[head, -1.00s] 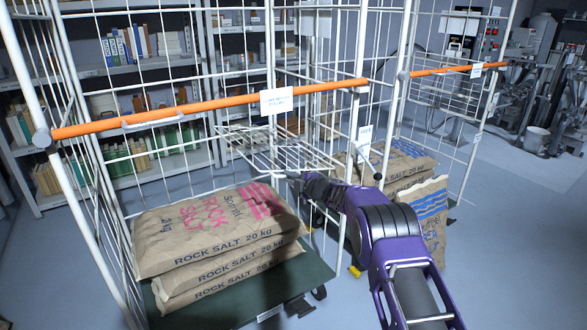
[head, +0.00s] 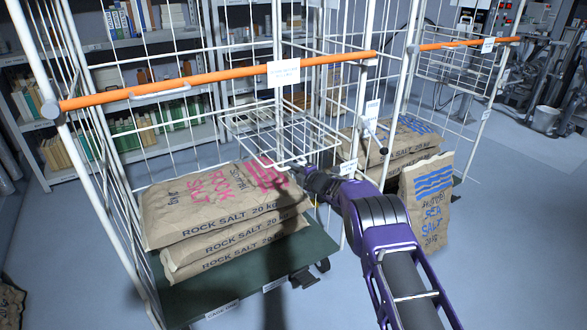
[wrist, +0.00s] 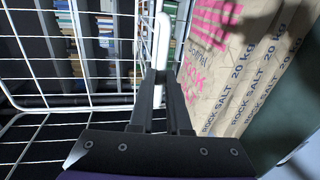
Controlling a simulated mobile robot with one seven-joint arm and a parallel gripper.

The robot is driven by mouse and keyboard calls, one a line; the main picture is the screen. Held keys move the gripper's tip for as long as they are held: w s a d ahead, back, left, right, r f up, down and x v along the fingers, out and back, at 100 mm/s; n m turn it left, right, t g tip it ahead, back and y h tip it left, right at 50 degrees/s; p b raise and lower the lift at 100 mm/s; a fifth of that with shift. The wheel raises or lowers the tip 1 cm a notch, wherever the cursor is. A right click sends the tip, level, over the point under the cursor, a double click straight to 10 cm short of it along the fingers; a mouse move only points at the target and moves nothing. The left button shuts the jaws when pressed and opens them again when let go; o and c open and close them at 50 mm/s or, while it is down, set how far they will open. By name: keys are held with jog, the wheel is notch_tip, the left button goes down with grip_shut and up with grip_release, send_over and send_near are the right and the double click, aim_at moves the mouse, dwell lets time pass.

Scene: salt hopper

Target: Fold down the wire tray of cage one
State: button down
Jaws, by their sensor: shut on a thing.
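The wire tray (head: 250,127) of white rods hangs inside the near cage, below its orange bar (head: 200,83). It slopes down toward the front, partly down, with its front edge just above the salt sacks. My gripper (head: 299,172) is at the tray's front edge, beside the top sack. In the wrist view my gripper (wrist: 158,76) is shut on a white wire loop (wrist: 163,35) that looks like part of the tray's front. Exactly where the fingers meet the wire is partly hidden.
Stacked rock salt sacks (head: 220,215) lie on the near cage's green base (head: 250,278), close under the gripper. A second cage with sea salt sacks (head: 428,200) stands to the right. Bookshelves (head: 130,95) are behind.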

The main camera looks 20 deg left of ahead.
jog(key=c, duration=1.2)
grip_release()
jog(key=shift+f, duration=0.3)
jog(key=shift+o, duration=0.2)
jog(key=shift+d+r, duration=0.1)
jog(key=shift+r, duration=0.05)
jog(key=p+v, duration=0.2)
jog(key=v, duration=1.5)
jog(key=shift+s, duration=0.2)
